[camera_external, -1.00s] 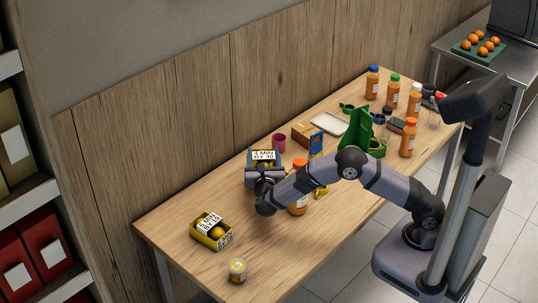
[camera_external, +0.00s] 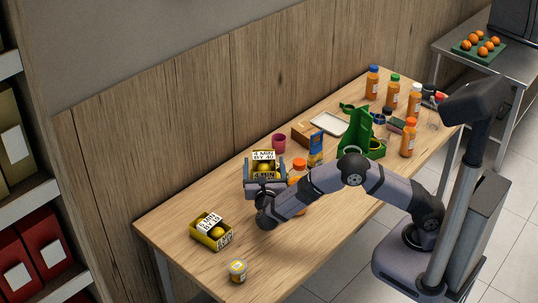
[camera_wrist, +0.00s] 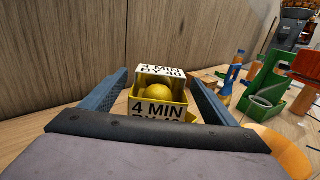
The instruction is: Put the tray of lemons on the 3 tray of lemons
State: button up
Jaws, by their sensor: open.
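A yellow tray of lemons (camera_external: 263,156) with a white label reading "4 MIN BY 40" stands toward the wall side of the table. In the wrist view this tray (camera_wrist: 160,97) is between the fingers and beyond them, with a lemon inside and clear gaps at both sides. My gripper (camera_external: 265,172) is open around the near side of it; its blue fingers also show in the wrist view (camera_wrist: 158,90). Whether other trays are beneath is hidden. A second yellow tray of lemons (camera_external: 211,232) sits apart at the near left of the table.
An orange juice bottle (camera_external: 298,174) stands right of my gripper, partly behind my arm. A pink cup (camera_external: 279,142), a cardboard box (camera_external: 303,133) and a blue pack (camera_external: 316,147) are beyond. The green juicer (camera_external: 360,130) stands farther right. A small jar (camera_external: 237,270) is near the front edge.

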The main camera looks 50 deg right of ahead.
jog(key=shift+v, duration=3.05)
jog(key=shift+r, duration=0.1)
